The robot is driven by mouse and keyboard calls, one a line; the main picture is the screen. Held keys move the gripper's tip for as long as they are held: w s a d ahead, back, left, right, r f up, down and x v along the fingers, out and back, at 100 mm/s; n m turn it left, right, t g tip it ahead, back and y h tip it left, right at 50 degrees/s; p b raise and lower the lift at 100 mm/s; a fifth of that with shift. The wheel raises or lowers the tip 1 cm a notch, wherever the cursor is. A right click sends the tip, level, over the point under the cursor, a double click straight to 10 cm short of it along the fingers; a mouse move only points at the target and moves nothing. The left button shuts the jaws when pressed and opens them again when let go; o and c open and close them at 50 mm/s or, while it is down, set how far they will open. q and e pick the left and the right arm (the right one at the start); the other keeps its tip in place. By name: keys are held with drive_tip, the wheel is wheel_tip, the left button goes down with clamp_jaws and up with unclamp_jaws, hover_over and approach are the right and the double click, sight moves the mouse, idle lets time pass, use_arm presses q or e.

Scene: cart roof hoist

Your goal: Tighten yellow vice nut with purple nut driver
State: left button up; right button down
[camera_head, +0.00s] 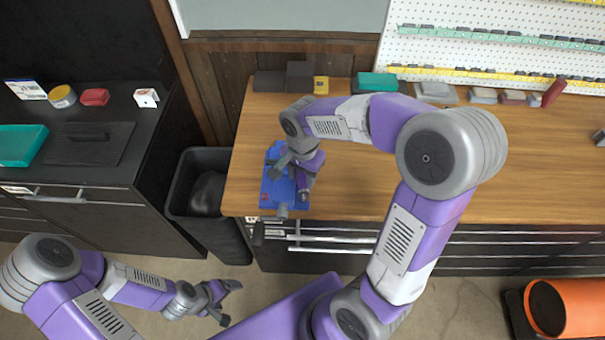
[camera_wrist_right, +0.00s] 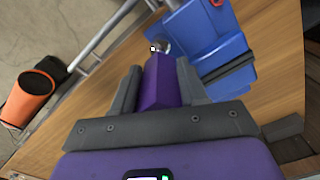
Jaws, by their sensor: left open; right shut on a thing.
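A blue vice (camera_head: 270,190) sits at the front left corner of the wooden workbench. My right gripper (camera_head: 291,178) is over it, and its arm partly hides it. In the right wrist view my right gripper (camera_wrist_right: 155,88) is shut on the purple nut driver (camera_wrist_right: 157,80). The driver points away from the gripper, with its tip near the front edge of the vice (camera_wrist_right: 212,40). I cannot make out the yellow nut or tell whether the tip touches it. My left gripper (camera_head: 229,302) is open and empty, low over the floor.
The wooden workbench (camera_head: 345,185) is clear right of the vice. Boxes and small bins line its back edge. A black bin (camera_head: 183,190) stands left of the bench, beside a dark cabinet (camera_head: 110,180). An orange cylinder (camera_head: 580,305) is at lower right.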

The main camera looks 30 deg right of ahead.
drive_tip(key=shift+r+p, duration=2.05)
drive_tip(key=shift+r, duration=0.75)
